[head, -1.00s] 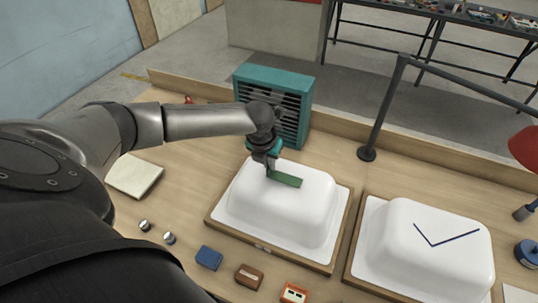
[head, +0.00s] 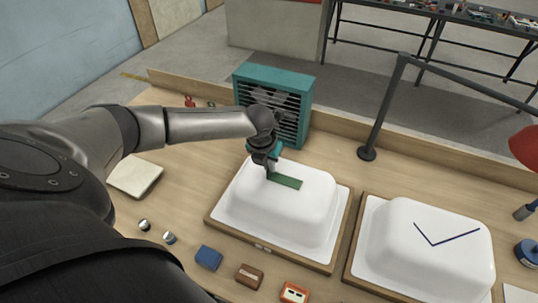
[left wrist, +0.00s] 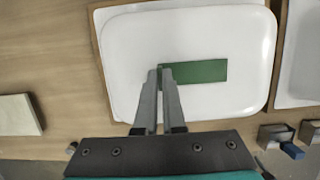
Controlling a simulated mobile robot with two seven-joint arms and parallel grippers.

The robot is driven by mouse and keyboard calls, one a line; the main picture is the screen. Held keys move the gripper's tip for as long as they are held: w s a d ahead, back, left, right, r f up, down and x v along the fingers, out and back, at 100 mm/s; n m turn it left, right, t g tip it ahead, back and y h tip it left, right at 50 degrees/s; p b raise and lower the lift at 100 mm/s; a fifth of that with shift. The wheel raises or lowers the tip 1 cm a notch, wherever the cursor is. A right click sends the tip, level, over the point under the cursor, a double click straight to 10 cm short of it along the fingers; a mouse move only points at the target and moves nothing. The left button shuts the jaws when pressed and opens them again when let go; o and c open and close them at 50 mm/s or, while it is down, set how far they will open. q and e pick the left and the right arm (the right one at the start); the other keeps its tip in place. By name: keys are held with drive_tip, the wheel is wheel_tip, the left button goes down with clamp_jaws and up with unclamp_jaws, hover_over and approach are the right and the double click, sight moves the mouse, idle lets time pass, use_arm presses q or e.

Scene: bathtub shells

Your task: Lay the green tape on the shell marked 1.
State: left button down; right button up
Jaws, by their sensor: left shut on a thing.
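The green tape (head: 286,181) is a short flat strip over the top of the left white shell (head: 305,215), and I cannot tell whether it touches the surface. My left gripper (head: 268,175) is shut on one end of the tape, above the shell's far left part. In the left wrist view the two fingertips (left wrist: 163,72) pinch the left end of the tape (left wrist: 200,71), over the white shell (left wrist: 235,35). A second white shell (head: 400,240) with dark blue lines on top stands to the right. I cannot read the number mark on the left shell. My right gripper is not seen.
A teal fan heater (head: 290,90) stands behind the left shell. A dark metal post (head: 385,105) rises behind, between the shells. A blue block (head: 209,257), a brown block (head: 249,276) and an orange box (head: 294,293) lie in front. A cream pad (head: 135,175) lies left.

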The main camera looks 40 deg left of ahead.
use_arm(q)
drive_tip(key=c, duration=0.9)
unclamp_jaws()
drive_tip(key=shift+c, duration=0.2)
drive_tip(key=shift+o, duration=0.3)
drive_tip(key=o, duration=0.4)
wheel_tip(320, 180, up, 7)
drive_tip(key=p, duration=0.7)
drive_tip(key=shift+p, duration=0.3)
